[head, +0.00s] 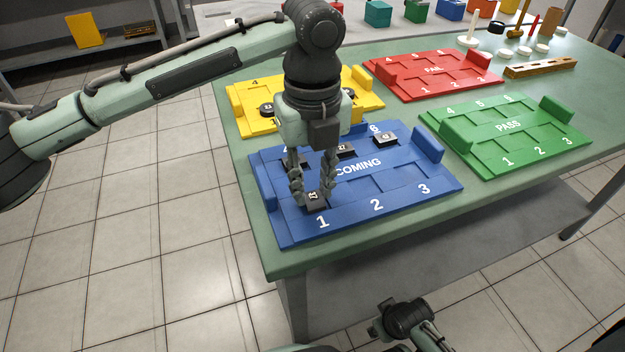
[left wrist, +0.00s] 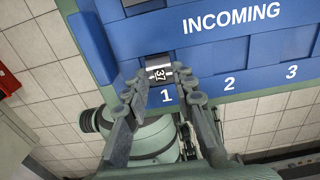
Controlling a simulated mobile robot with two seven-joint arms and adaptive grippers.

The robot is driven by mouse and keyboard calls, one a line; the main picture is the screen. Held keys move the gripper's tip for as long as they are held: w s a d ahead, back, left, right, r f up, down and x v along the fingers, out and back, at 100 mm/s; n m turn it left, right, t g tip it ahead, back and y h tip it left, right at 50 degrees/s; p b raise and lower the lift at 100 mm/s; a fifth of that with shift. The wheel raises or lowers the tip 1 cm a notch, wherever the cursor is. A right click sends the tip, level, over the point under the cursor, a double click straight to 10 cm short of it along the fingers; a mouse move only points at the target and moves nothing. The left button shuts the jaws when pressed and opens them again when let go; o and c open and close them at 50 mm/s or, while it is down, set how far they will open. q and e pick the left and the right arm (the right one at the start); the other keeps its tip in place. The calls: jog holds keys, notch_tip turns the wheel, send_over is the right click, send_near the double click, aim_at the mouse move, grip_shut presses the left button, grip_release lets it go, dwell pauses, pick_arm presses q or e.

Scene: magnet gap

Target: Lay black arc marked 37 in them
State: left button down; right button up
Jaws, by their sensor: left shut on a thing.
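The black arc marked 37 (head: 314,200) is at slot 1 of the blue INCOMING tray (head: 400,190), at its front left. It also shows in the left wrist view (left wrist: 158,72), its number readable. My left gripper (head: 312,191) points down over slot 1, with its fingers on either side of this arc and shut on it. Whether the arc touches the slot floor I cannot tell. Other black pieces sit in the tray's back row: one in the middle (head: 345,149), one at the right (head: 384,139), and one at the left partly behind a finger. My right gripper (head: 402,318) is low, off the table; its jaws are unclear.
A yellow tray (head: 245,122) with a dark round piece is behind the blue one, partly hidden by my arm. A red tray (head: 450,88) and a green PASS tray (head: 545,140) look empty. White discs and a brass-coloured bar (head: 540,68) lie at the back right.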

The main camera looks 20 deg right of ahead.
dwell(0.3)
pick_arm(q)
jog(key=shift+f, duration=0.15)
dwell(0.4)
jog(key=c, duration=1.2)
grip_release()
jog(key=shift+c, duration=0.4)
jog(key=c, duration=0.4)
